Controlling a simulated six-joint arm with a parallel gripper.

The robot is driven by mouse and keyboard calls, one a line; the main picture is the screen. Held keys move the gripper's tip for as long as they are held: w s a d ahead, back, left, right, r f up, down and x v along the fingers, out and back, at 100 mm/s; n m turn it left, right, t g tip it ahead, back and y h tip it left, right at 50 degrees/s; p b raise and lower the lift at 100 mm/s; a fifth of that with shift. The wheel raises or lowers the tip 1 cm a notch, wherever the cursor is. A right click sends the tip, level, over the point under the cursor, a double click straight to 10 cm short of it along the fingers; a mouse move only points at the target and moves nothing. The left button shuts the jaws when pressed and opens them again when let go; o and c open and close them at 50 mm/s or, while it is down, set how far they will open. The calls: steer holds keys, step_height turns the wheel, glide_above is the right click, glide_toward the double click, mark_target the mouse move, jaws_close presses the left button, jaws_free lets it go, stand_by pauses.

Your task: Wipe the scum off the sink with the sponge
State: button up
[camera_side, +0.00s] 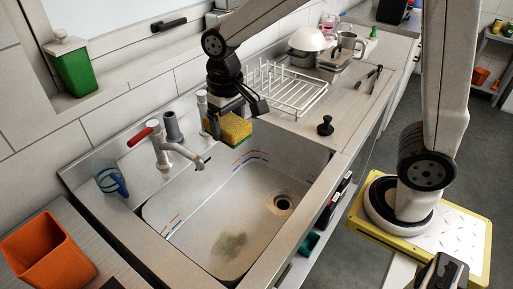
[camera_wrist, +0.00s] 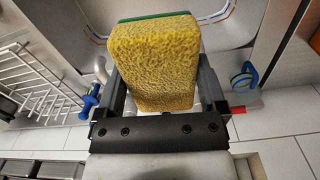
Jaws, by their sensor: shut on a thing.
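The sponge (camera_side: 235,128) is yellow with a green layer. My gripper (camera_side: 232,105) is shut on it and holds it above the back edge of the sink, near the tap. In the wrist view the sponge (camera_wrist: 158,65) sits between the two dark fingers (camera_wrist: 165,90). The sink (camera_side: 205,215) is a metal basin with a drain at its right. A brownish-green scum patch (camera_side: 231,246) lies on the basin floor near the front, apart from the sponge. The wrist view shows part of the sink (camera_wrist: 80,35), but the sponge blocks much of it.
The tap (camera_side: 165,148) with a red handle rises at the sink's back left. A white dish rack (camera_side: 290,90) stands behind right, and a black stopper (camera_side: 325,125) sits on the counter. The basin's interior is open.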

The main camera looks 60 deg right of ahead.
steer(key=s+a, duration=0.3)
steer(key=a, duration=0.9)
step_height(320, 180, down, 30)
steer(key=shift+d+r, duration=0.25)
steer(key=shift+d, duration=0.05)
